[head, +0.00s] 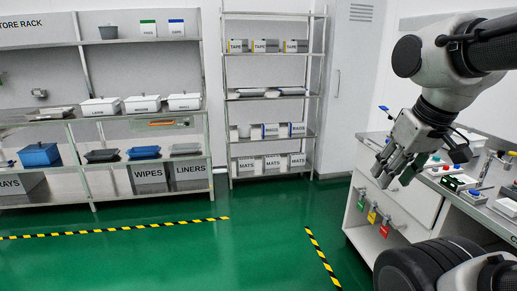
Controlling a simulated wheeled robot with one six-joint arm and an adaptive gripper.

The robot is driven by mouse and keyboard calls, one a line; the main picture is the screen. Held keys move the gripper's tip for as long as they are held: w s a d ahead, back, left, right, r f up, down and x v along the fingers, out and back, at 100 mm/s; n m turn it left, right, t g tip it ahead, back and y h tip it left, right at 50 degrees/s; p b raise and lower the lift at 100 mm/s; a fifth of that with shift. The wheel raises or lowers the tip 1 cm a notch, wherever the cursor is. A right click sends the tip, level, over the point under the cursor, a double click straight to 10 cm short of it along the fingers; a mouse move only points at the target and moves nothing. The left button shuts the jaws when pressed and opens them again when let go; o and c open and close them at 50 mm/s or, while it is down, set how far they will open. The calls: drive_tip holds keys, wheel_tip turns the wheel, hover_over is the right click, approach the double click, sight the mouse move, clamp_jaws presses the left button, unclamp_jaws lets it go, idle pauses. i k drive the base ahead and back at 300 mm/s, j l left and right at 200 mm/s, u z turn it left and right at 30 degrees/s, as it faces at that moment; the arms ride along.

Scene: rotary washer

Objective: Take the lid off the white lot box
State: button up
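Three white lidded boxes stand in a row on the middle shelf of the rack at left: a left one (99,106), a middle one (142,104) and a right one (185,101). Their front labels are too small to read surely, so I cannot tell which is the lot box. All three appear to have their lids on. My gripper (393,182) hangs at right, pointing down and left, in front of the white drawer cabinet. Its fingers look apart, with nothing seen between them. It is far from the boxes.
A workbench (462,194) with small devices and coloured buttons stands at right, near my arm. A blue bin (40,155) sits low at left. The green floor (250,235) between is clear, with striped tape.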

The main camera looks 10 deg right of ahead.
sight(473, 137)
drive_tip(key=i, duration=1.6)
drive_tip(key=i+z, duration=0.25)
drive_tip(key=i, duration=0.15)
drive_tip(key=i+j+z, duration=0.1)
drive_tip(key=i+z, duration=0.4)
drive_tip(key=z, duration=0.25)
drive_tip(key=i+z, duration=0.15)
drive_tip(key=z, duration=0.3)
drive_tip(key=i+j+z, duration=0.2)
drive_tip(key=z, duration=0.25)
drive_tip(key=i+z, duration=0.2)
drive_tip(key=z, duration=0.15)
drive_tip(key=i+j+z, duration=0.15)
drive_tip(key=z, duration=0.25)
drive_tip(key=i+j+z, duration=0.15)
drive_tip(key=z, duration=0.2)
